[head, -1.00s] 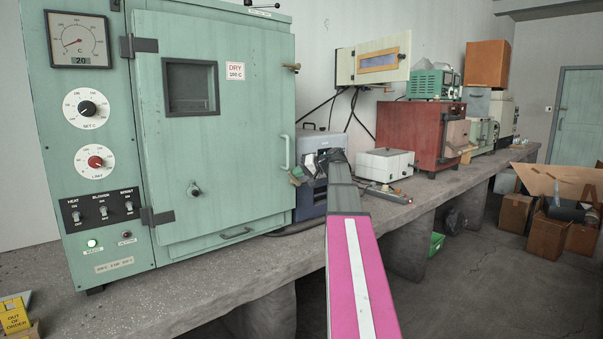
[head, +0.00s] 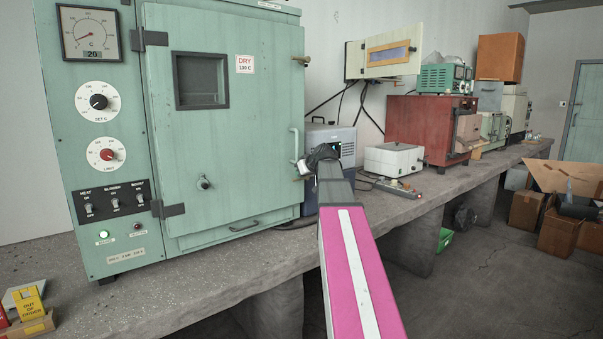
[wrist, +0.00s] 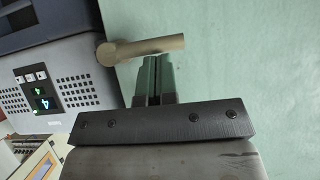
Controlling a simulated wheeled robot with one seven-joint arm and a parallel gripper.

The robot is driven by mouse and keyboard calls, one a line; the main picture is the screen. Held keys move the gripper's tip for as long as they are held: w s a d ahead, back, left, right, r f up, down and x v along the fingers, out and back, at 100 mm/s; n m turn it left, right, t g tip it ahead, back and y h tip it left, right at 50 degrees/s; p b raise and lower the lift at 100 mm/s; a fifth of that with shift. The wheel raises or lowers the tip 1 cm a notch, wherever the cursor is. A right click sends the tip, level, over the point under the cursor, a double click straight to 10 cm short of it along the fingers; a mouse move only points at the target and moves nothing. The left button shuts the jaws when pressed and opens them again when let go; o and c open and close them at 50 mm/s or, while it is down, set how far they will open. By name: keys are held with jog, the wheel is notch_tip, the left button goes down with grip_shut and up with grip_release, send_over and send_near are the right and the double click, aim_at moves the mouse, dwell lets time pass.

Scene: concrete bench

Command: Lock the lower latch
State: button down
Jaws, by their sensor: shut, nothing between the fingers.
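The green oven (head: 250,120) has its door flush in its frame in the head view. An upper brass latch (head: 300,60) sits at the door's right edge. The lower latch (wrist: 150,47) is a tan lever with a rounded end, lying across the upper middle of the wrist view. In the head view it is largely hidden by my gripper (head: 308,164), which is beside the door's right edge. In the wrist view my gripper (wrist: 153,62) is shut and empty. Its fingertips are right beside the lever's bar; I cannot tell if they touch.
A blue-grey device with a lit display (wrist: 42,100) stands close beside the oven. A white box (head: 393,160) and a red oven (head: 420,130) stand farther along the concrete bench (head: 400,207). The door's pull handle (head: 294,144) is just above my gripper.

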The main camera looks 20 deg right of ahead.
jog(key=shift+a+f, duration=0.1)
jog(key=shift+f, duration=0.1)
dwell(0.5)
jog(key=v, duration=1.1)
jog(key=shift+a, duration=0.15)
